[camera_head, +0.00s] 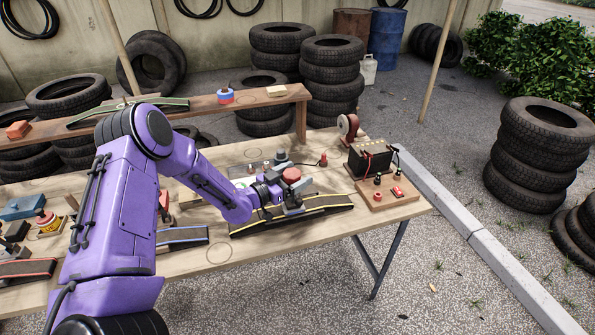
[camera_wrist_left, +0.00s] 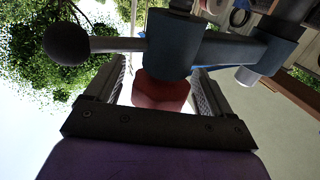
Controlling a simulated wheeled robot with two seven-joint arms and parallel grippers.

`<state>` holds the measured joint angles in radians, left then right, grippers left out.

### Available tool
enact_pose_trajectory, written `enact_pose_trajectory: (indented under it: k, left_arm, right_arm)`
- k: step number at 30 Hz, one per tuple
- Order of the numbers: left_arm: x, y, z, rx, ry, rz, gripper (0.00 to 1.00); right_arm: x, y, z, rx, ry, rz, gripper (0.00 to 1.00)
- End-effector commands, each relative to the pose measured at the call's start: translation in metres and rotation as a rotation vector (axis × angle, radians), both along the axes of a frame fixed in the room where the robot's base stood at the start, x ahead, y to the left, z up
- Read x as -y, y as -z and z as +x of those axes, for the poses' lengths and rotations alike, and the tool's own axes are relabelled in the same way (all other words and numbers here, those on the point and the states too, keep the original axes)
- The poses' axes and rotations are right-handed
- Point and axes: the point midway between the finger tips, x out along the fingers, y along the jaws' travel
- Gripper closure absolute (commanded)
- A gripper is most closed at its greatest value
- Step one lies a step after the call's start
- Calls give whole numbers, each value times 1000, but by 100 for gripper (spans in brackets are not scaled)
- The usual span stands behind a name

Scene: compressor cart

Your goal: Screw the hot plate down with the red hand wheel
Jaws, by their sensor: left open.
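The red hand wheel (camera_head: 291,175) sits on top of a dark grey clamp in the middle of the table. My left gripper (camera_head: 283,192) is at the clamp, reaching in from the left. In the left wrist view the red hand wheel (camera_wrist_left: 160,92) lies between its two open fingers, with gaps visible at the sides. A grey clamp block (camera_wrist_left: 168,45) and a bar with a dark ball end (camera_wrist_left: 66,44) cross in front. The hot plate is hidden or cannot be told apart. A black strip with yellow edges (camera_head: 325,202) lies under the clamp. My right gripper is not in view.
A wooden board with a black battery-like box (camera_head: 369,160) and red clips stands right of the clamp. A red reel (camera_head: 348,125) stands behind it. Blue-edged strip (camera_head: 182,237) and small tools lie left. A raised shelf (camera_head: 205,112) runs along the back.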

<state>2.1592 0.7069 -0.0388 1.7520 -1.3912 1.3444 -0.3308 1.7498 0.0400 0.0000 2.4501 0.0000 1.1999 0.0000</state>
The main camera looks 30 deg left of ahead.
Motion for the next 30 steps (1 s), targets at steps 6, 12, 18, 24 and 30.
enact_pose_trajectory:
  k: [6, 12, 18, 24, 30]
  left_arm:
    - [3, 0, 12, 1, -2, -1, 17]
    - [3, 0, 11, 1, -2, -1, 27]
    - [3, 0, 11, 0, -2, -1, 69]
    - [3, 1, 11, 0, 13, 0, 69]
    - [4, 3, 11, 1, 95, 4, 69]
  right_arm:
    - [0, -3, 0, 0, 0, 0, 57]
    - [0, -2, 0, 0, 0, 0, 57]
    - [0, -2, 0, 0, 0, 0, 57]
    - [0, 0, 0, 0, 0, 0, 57]
    - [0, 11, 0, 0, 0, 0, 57]
